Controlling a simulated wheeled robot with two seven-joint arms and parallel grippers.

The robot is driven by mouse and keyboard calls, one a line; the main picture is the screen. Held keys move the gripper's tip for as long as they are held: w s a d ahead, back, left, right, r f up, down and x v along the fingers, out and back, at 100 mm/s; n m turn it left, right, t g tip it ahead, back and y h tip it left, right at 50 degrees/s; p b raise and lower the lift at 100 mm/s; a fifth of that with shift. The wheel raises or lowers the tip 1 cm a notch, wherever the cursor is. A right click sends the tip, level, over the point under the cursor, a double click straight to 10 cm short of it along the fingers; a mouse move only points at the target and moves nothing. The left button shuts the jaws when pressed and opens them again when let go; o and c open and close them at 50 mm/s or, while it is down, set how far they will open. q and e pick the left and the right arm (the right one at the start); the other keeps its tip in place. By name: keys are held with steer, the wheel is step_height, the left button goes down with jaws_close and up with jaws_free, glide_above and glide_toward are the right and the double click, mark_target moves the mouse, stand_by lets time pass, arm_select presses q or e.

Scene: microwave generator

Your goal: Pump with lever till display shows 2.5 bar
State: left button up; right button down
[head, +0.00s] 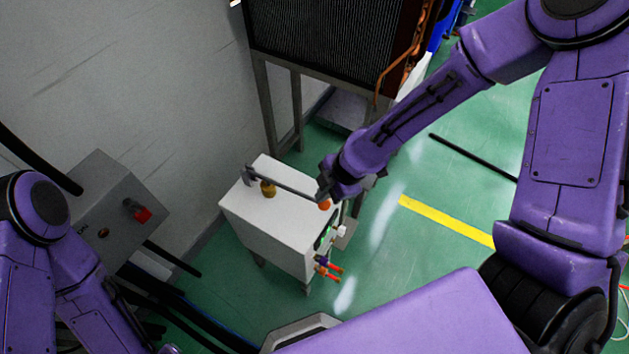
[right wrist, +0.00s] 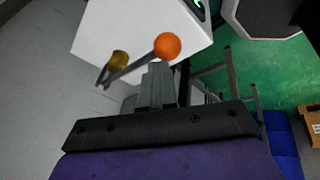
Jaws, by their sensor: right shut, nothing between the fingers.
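The white pump box (head: 265,215) stands on the green floor, with a grey lever (head: 290,185) across its top ending in an orange ball (head: 325,204). The ball (right wrist: 168,46) and the lever rod (right wrist: 133,69) also show in the right wrist view. My right gripper (head: 325,188) is shut and empty, its fingertips (right wrist: 158,72) right by the lever's ball end; I cannot tell whether they touch. The display (head: 325,238) on the box's front is seen at a steep angle; its green digits (right wrist: 199,4) are unreadable. My left gripper is out of view.
A brass fitting (head: 268,188) sits on the box top under the lever. Red and blue valves (head: 327,268) stick out of the front. A grey control box with a red switch (head: 138,212) is at left. A radiator on a metal frame (head: 262,100) stands behind. Floor at right is mostly clear.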

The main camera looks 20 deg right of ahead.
mark_target(328, 204)
steer(key=shift+s+d+f+b, duration=0.2)
steer(key=shift+f+b, duration=0.1)
steer(key=shift+f, duration=0.2)
steer(key=shift+s+d+f+b, duration=0.1)
steer(key=shift+s+f+b, duration=0.05)
steer(key=shift+f+b, duration=0.3)
steer(key=shift+s+d+f+b, duration=0.15)
steer(key=shift+s+f+b, duration=0.05)
steer(key=shift+f, duration=0.35)
stand_by(1.3)
stand_by(0.5)
steer(key=shift+w+a+r+p, duration=0.15)
steer(key=shift+w+r+p, duration=0.05)
steer(key=shift+r+p, duration=0.45)
steer(key=shift+w+a+r+p, duration=0.1)
steer(key=shift+w+r+p, duration=0.05)
steer(key=shift+r+p, duration=0.45)
steer(key=w+a+r+p, duration=0.2)
steer(key=w+r+p, duration=0.1)
steer(key=r+p, duration=0.5)
steer(key=shift+a+p, duration=0.2)
steer(key=shift+p, duration=0.15)
steer(key=r+p, duration=0.1)
steer(key=w+a+r+p, duration=0.1)
steer(key=r+p, duration=0.2)
steer(key=shift+w+a+r+p, duration=0.15)
steer(key=shift+w+r+p, duration=0.15)
steer(key=shift+w+p, duration=0.1)
